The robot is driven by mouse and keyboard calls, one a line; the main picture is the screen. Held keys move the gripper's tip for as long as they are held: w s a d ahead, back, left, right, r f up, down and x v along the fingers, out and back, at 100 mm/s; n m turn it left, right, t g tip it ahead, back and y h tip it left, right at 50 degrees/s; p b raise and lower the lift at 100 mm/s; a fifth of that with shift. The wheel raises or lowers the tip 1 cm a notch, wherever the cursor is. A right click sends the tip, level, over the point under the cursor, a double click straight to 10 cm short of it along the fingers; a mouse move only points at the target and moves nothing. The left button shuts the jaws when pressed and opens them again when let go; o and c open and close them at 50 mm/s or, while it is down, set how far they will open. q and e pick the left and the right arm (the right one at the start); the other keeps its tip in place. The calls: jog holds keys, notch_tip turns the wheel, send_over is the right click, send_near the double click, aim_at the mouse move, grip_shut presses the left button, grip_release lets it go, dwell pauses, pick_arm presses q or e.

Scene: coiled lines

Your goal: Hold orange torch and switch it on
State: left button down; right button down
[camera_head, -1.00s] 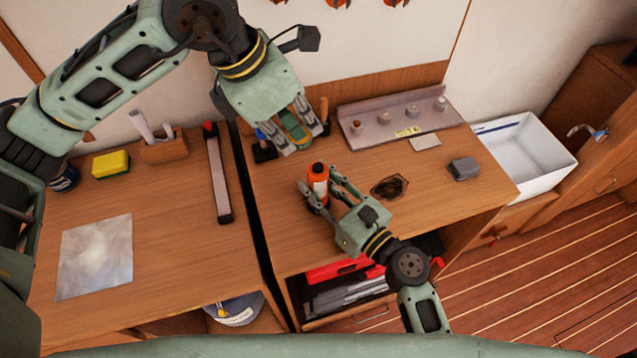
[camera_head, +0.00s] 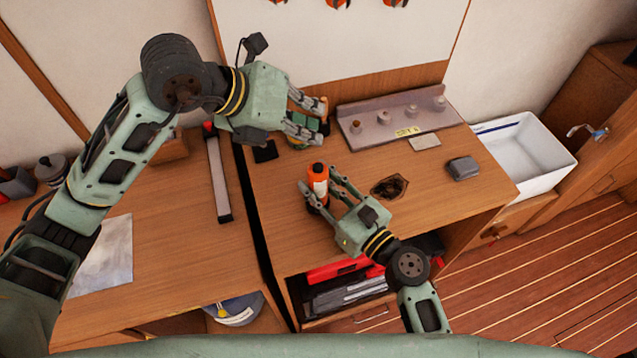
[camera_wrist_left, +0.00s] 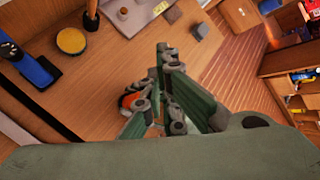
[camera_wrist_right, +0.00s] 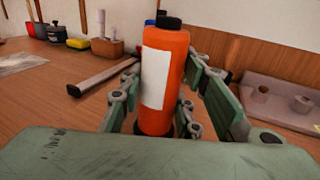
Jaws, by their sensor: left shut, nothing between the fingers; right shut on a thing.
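The orange torch (camera_head: 317,184) stands upright on the wooden worktop, with a black cap and a white label. My right gripper (camera_head: 324,200) is shut around it; in the right wrist view the torch (camera_wrist_right: 164,80) stands between the fingers. My left gripper (camera_head: 316,121) is above and behind the torch, in the air, pointing right, shut and empty. In the left wrist view its fingers (camera_wrist_left: 168,95) hide most of the torch, and a small orange part (camera_wrist_left: 130,99) shows beside them. The torch's switch cannot be made out.
Behind is a metal rack (camera_head: 400,115) with several knobs. A long bar tool (camera_head: 217,175) lies on the left worktop.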

pick_arm(q)
jog(key=shift+f, duration=2.25)
jog(key=shift+f, duration=0.1)
jog(key=shift+f, duration=0.35)
jog(key=shift+f, duration=0.3)
jog(key=shift+r, duration=0.75)
jog(key=shift+r, duration=0.1)
notch_tip(320, 180, up, 6)
jog(key=shift+f, duration=0.1)
dwell(0.4)
